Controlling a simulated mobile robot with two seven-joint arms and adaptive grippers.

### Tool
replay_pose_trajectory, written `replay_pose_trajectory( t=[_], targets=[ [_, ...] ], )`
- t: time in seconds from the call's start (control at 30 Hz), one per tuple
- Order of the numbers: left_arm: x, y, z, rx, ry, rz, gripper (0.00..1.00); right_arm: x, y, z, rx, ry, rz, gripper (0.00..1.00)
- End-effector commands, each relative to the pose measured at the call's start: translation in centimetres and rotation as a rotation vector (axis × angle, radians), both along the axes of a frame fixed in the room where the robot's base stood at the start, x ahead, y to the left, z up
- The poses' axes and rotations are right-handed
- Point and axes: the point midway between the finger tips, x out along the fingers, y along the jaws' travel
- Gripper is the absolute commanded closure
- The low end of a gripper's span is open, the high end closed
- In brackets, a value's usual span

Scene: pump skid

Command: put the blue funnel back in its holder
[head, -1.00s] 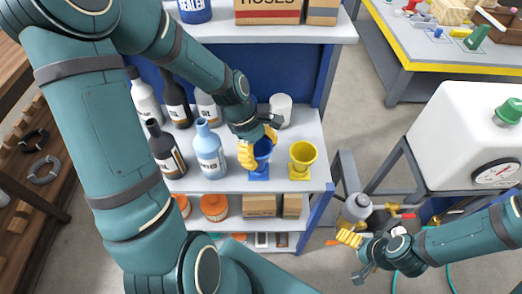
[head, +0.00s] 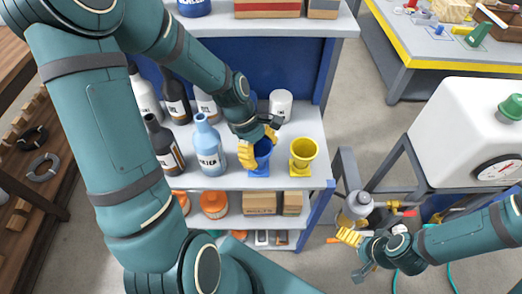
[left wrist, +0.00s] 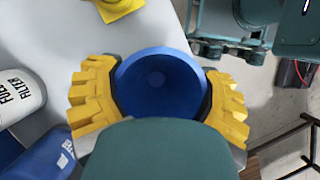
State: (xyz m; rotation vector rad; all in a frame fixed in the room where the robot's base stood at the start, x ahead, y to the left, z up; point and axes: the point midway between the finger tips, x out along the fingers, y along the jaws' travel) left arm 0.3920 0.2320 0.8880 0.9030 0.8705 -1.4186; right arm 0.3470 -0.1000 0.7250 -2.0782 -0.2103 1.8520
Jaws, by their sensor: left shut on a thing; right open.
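The blue funnel (head: 262,150) is held upright between the yellow fingers of my left gripper (head: 258,149), one on each side of its rim. In the left wrist view, its round open mouth (left wrist: 160,88) lies between the fingers of the left gripper (left wrist: 158,95). The blue holder (head: 259,171) stands on the shelf right under the funnel, partly covered by it and the fingers. I cannot tell whether the funnel touches the holder or sits in it. My right gripper (head: 349,237) is open and empty, low at the right near a grey metal part.
A yellow funnel (head: 303,151) stands in its own holder close to the right. A light blue bottle (head: 208,148) stands to the left, with dark bottles beyond. A white can (head: 281,104) is behind. The upper shelf (head: 290,32) overhangs at the back.

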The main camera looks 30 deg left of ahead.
Motion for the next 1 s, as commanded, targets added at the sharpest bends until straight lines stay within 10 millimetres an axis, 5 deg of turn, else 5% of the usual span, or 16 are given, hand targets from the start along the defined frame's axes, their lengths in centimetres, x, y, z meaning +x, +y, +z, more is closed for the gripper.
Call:
replay_pose_trajectory(
  t=[0.33,0.37,0.43,0.77,1.0],
  targets=[
    [0.0,0.0,-0.3,0.000,0.000,0.000,0.71,0.0,0.0,-0.2,0.000,0.000,0.000,0.00],
    [0.0,0.0,-0.3,0.000,0.000,0.000,0.22,0.0,0.0,-0.2,0.000,0.000,0.000,0.00],
    [0.0,0.0,-0.3,0.000,0.000,0.000,0.00,0.0,0.0,-0.2,0.000,0.000,0.000,0.00],
    [0.0,0.1,-0.1,0.001,-0.001,0.000,0.00,0.0,0.0,-0.2,0.000,0.000,0.000,0.00],
    [0.2,1.5,2.9,0.003,-0.005,0.000,0.00,0.0,0.0,-0.2,0.000,0.000,0.000,0.00]
  ],
)
